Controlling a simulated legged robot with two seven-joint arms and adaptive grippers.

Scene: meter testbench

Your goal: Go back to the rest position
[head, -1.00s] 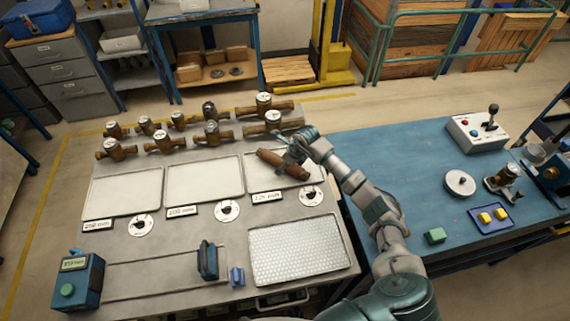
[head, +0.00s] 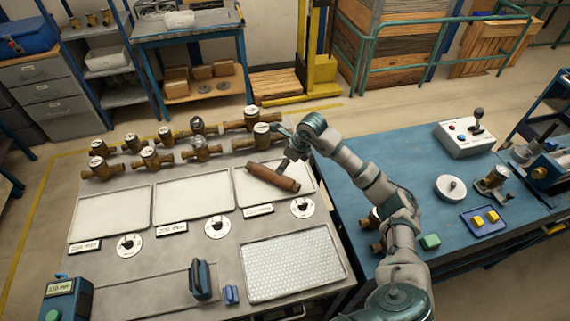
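My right arm reaches in from the lower right. Its gripper (head: 290,153) points down at the right-hand white tray (head: 299,198), just above and behind a brown cylindrical meter body (head: 272,177). The meter lies slantwise at this tray. The fingers are small and partly hidden by the wrist, so I cannot tell if they are open or touching the meter. My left gripper is not in view.
Several brass meters (head: 151,158) stand in rows behind the trays. A perforated tray (head: 293,262) lies in front. Brown parts show partly behind my arm.

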